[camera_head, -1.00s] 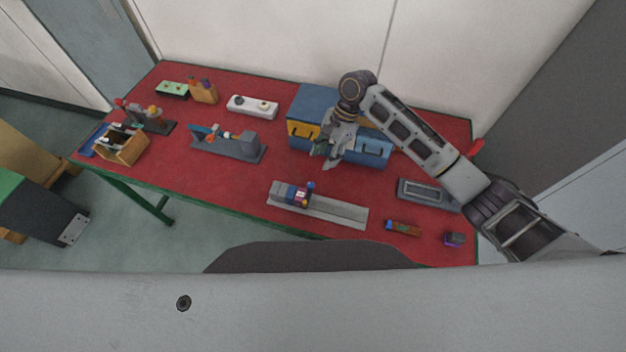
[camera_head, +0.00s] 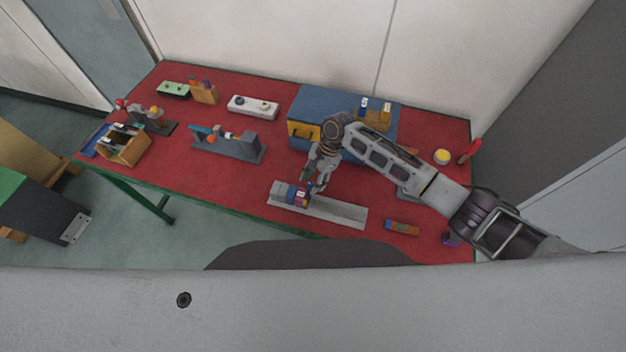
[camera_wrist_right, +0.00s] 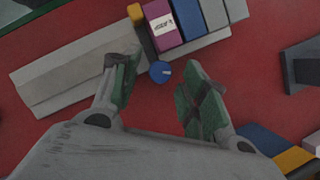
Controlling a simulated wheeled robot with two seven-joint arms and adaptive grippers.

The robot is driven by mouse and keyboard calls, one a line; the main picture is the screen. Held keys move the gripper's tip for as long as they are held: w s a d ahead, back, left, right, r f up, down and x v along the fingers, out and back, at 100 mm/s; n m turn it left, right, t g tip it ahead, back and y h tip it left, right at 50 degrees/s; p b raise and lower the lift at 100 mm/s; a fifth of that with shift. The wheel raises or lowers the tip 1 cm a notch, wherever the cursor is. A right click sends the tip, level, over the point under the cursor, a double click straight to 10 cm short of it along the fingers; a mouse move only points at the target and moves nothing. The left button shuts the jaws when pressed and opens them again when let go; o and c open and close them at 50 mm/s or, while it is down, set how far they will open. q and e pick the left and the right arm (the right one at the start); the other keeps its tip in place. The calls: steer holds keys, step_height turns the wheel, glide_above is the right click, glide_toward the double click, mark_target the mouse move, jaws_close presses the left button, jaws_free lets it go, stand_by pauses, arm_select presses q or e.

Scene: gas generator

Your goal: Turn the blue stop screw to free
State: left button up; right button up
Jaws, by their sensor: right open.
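The blue stop screw (camera_wrist_right: 160,72) is a round blue knob with a light mark across its top, in the right wrist view. It sits at the side of the grey rail (camera_wrist_right: 75,75), by the yellow end piece (camera_wrist_right: 139,22) and purple block (camera_wrist_right: 161,25). My right gripper (camera_wrist_right: 161,77) is open, its green-padded fingers on either side of the screw with a gap to each. In the head view my right gripper (camera_head: 316,184) points down at the rail (camera_head: 340,213), beside the blocks; I cannot make out the screw there. My left gripper is not in view.
A blue toolbox (camera_head: 306,100) with yellow front stands behind my right arm. An orange-brown block (camera_head: 402,228) lies right of the rail. A grey fixture (camera_head: 228,146) stands to the left. The red tabletop (camera_head: 205,180) is bare left of the rail.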

steer(key=shift+f, duration=0.2)
steer(key=shift+a, duration=0.1)
jaws_close()
steer(key=shift+n+g, duration=0.3)
steer(key=shift+n, duration=0.5)
jaws_free()
steer(key=shift+r, duration=0.1)
